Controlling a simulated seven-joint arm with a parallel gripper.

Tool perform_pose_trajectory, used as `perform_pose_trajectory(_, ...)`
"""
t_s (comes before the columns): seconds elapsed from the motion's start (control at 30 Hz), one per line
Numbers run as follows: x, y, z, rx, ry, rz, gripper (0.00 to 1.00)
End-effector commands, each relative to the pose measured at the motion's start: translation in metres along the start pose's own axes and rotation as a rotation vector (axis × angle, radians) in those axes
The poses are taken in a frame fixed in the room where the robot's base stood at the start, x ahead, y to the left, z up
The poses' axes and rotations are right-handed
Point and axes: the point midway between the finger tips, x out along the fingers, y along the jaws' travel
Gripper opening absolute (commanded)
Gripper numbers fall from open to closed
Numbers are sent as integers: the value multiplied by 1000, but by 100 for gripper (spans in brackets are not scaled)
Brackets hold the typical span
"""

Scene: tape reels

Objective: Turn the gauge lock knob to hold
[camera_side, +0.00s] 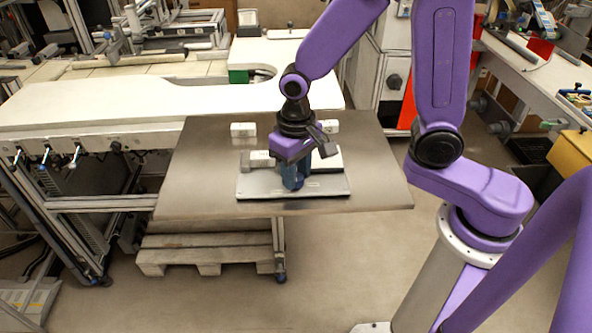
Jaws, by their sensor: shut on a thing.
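My gripper (294,178) points down over the grey base plate (262,191) on the brown table. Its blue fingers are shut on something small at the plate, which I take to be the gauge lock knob. The fingers hide the knob, so its shape and the direction it points cannot be seen. A white and grey block (259,160) stands on the plate to the left of my gripper, and a pale part (327,160) shows to the right, partly behind it.
The brown table (200,180) is bare left and right of the plate. A small white box (243,129) stands behind the plate, and another pale box (331,126) shows behind my gripper. A white workbench (90,110) stands beyond the table's left side.

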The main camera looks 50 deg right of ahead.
Motion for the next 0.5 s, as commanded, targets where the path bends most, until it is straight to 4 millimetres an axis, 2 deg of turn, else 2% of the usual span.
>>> perform_pose_trajectory(0.27, -1, 0, -1, 4, 2, -2, 3)
perform_pose_trajectory(0.3, -1, 0, -1, 4, 2, -2, 40)
perform_pose_trajectory(0.37, -1, 0, -1, 3, 2, -2, 59)
perform_pose_trajectory(0.5, 0, 0, 0, 2, 1, -2, 59)
